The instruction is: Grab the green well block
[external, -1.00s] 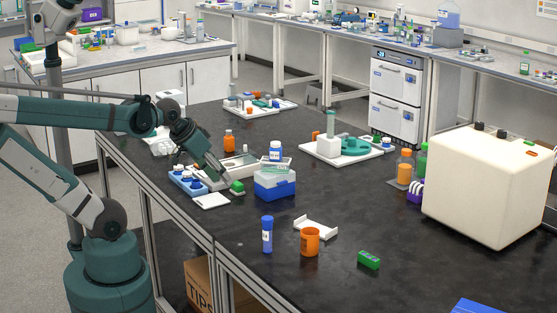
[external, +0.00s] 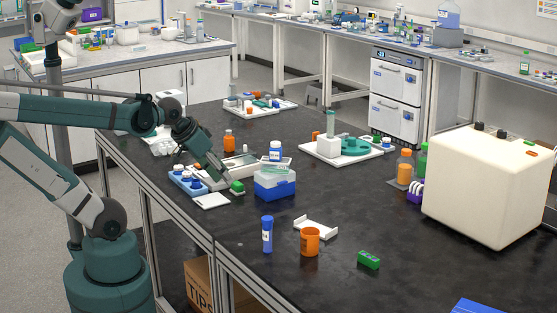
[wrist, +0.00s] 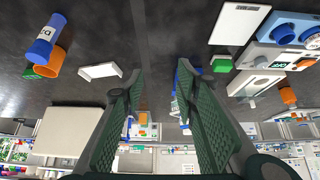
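Two small green blocks are on the black bench. One green block (external: 237,187) lies at the tip of my gripper (external: 219,174) in the external view, beside the blue box. It also shows in the wrist view (wrist: 221,63), just right of the right fingertip. The other green block (external: 368,260), with pale marks on its top, lies alone at the front right, right of the orange cup. In the wrist view my gripper (wrist: 158,80) is open and empty, its two fingers well apart. Neither block is between the fingers.
A blue box with a clear lid (external: 274,184) stands close to the right of my gripper. A blue rack (external: 187,181) and a white plate (external: 211,201) lie to its left. A blue tube (external: 267,234) and an orange cup (external: 310,241) stand upright in front. The front right bench is mostly clear.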

